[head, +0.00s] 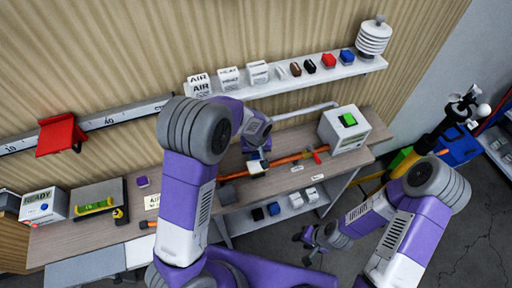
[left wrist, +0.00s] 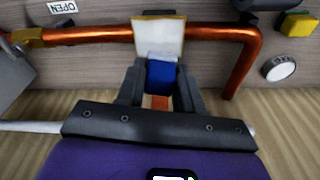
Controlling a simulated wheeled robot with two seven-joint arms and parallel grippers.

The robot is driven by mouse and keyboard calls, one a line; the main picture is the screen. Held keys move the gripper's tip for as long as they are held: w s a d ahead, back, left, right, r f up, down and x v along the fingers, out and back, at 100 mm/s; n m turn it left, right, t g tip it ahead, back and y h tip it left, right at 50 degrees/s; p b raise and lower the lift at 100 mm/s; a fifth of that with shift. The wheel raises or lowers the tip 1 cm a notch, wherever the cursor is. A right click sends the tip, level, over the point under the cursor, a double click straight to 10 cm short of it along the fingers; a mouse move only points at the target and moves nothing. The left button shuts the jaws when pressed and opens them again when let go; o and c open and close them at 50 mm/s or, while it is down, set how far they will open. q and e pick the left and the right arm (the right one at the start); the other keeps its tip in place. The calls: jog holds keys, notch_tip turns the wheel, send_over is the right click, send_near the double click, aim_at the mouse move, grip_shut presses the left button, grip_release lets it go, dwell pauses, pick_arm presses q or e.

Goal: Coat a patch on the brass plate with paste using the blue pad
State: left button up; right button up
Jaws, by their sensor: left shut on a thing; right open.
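My left gripper (head: 257,155) is over the bench at the copper pipe. In the left wrist view its fingers (left wrist: 157,88) are shut on the blue pad (left wrist: 162,73). The brass plate (left wrist: 158,14) stands at the pipe, directly beyond the pad, with a yellowish edge. Its face (left wrist: 158,38) looks pale whitish; I cannot tell if that is paste or glare. The pad is at the plate's near edge; contact is not clear. In the head view the plate (head: 257,168) is small and partly hidden by the gripper. My right gripper (head: 308,241) is open and empty, low in front of the bench.
The copper pipe (head: 290,158) runs along the bench, with a red handle (head: 317,157). A white box with a green top (head: 348,130) stands at the right end. A wall shelf (head: 300,79) holds small blocks. A READY box (head: 42,205) and a tray (head: 97,198) are at left.

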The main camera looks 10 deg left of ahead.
pick_arm(q)
jog(key=shift+r+p, duration=0.95)
jog(key=shift+r, duration=0.75)
